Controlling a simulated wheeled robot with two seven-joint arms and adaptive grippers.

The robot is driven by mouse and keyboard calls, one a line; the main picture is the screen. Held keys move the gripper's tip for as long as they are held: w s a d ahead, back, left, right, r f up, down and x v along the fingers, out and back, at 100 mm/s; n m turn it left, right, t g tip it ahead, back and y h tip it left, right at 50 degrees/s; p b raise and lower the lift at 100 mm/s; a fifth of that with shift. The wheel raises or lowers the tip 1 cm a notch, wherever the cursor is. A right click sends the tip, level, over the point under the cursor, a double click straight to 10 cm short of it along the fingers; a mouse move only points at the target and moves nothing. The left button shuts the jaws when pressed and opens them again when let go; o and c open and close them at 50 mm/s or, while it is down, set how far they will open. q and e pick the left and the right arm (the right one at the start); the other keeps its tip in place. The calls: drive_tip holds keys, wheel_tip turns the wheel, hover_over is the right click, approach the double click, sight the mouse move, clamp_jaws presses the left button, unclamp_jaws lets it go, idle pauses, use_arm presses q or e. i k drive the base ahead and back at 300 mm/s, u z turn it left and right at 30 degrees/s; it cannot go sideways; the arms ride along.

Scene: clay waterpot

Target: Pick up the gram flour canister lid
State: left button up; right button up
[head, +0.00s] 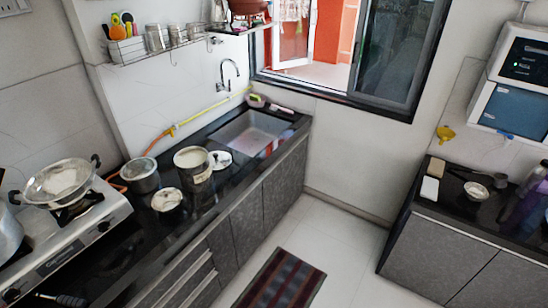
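An open round canister (193,174) with pale contents stands on the black counter left of the sink; it may be the gram flour canister. A flat, round, pale piece that looks like a lid (222,159) lies on the counter just right of it, close to its rim. No label can be read, so I cannot confirm which canister or lid is the gram flour one. Neither of my grippers can be made out in the head view.
A steel pot (140,176) and a small bowl (167,200) stand near the canister. A wide pan (60,182) sits on the stove (75,245) at left. The sink (246,134) is beyond. Open floor (345,245) and a striped mat (281,281) lie right of the counter.

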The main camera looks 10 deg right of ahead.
sight(218, 160)
drive_tip(key=z, duration=0.55)
drive_tip(key=i, duration=2.45)
